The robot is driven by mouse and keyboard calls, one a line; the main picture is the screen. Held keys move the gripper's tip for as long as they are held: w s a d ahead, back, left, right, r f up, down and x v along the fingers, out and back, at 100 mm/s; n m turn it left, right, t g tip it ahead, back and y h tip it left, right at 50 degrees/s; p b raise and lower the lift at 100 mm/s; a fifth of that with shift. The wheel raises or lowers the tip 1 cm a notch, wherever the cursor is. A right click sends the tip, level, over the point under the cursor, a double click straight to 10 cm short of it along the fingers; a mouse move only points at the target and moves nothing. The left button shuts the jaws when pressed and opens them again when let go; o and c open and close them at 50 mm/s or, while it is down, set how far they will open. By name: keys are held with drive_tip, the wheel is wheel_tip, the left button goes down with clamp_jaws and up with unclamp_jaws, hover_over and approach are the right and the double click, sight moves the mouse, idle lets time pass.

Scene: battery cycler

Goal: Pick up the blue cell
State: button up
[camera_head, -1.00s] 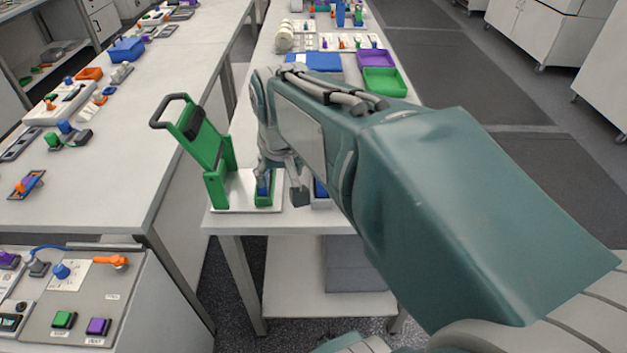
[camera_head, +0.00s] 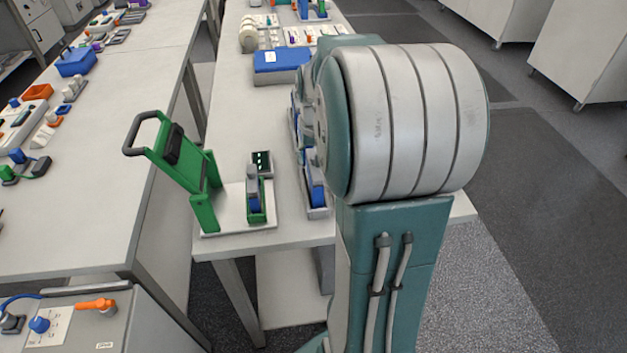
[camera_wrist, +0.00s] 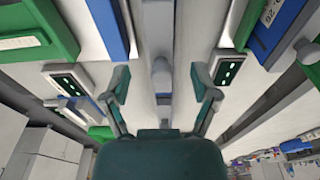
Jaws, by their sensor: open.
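In the head view, a blue cell (camera_head: 254,204) with a grey upper part stands in a small green holder on the white base plate of the green lever fixture (camera_head: 203,205). More blue cells (camera_head: 317,196) stand in a grey tray to its right, partly hidden by my arm. In the wrist view, a blue body (camera_wrist: 108,28) is at upper left and a labelled blue one (camera_wrist: 277,25) at upper right; I cannot tell which cells these are.
A dark panel with green lights (camera_head: 262,160) stands just behind the green holder. A blue box (camera_head: 280,64) lies farther back on the bench. The left bench (camera_head: 100,200) holds several small parts. Bare white bench top lies behind the fixture.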

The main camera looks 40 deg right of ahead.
sight(314, 170)
drive_tip(key=f, duration=0.5)
drive_tip(key=shift+w+d+f, duration=0.1)
drive_tip(key=shift+w+f, duration=0.05)
drive_tip(key=shift+w, duration=0.15)
clamp_jaws()
